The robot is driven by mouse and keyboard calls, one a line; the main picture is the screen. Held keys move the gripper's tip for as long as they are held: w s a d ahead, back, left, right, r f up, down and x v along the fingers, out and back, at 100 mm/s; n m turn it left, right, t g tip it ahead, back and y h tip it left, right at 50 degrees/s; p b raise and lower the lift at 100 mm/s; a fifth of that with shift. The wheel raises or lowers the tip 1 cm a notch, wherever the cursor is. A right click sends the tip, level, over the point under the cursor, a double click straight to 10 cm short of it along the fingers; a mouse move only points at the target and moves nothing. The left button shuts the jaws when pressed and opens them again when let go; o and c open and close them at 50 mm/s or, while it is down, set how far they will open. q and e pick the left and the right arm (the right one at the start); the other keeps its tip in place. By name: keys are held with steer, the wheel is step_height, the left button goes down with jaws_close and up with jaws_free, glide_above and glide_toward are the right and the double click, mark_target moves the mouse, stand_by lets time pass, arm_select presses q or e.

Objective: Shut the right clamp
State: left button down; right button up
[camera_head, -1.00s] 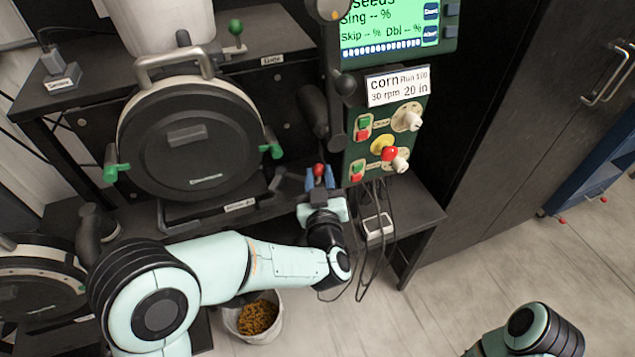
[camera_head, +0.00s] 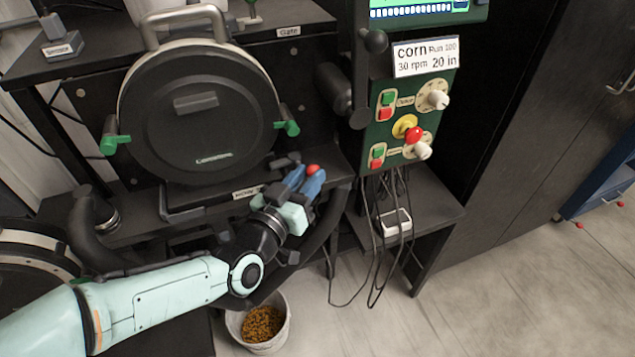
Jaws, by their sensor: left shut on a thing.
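The right clamp (camera_head: 288,128) is a green lever at the right edge of the round black meter cover (camera_head: 198,115). It sticks outward, to the right. A matching green left clamp (camera_head: 113,143) sticks out at the cover's left edge. My left gripper (camera_head: 306,179) is below the right clamp and a little to its right, apart from it in the picture. Its blue fingers are shut on a small red ball knob (camera_head: 313,169), which shows between the fingertips. What the knob is fixed to is hidden by the gripper. My right gripper is out of view.
The green control panel (camera_head: 411,120) with buttons and dials stands to the right of the meter. Black cables (camera_head: 376,240) hang below it. A white bucket of grain (camera_head: 262,325) stands on the floor under my left arm. A dark cabinet (camera_head: 540,110) is at the right.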

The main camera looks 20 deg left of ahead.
arm_select(q)
steer(key=shift+s+a+r+n+y, duration=0.1)
steer(key=shift+a+n+y, duration=0.05)
steer(key=shift+a, duration=0.45)
steer(key=shift+a+r+n+y, duration=0.1)
steer(key=shift+a+n+y, duration=0.05)
steer(key=shift+a, duration=0.4)
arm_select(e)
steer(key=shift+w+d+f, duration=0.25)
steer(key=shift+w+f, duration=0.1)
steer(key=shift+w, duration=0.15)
arm_select(q)
steer(key=c, duration=1.1)
jaws_free()
steer(key=shift+a+f, duration=0.1)
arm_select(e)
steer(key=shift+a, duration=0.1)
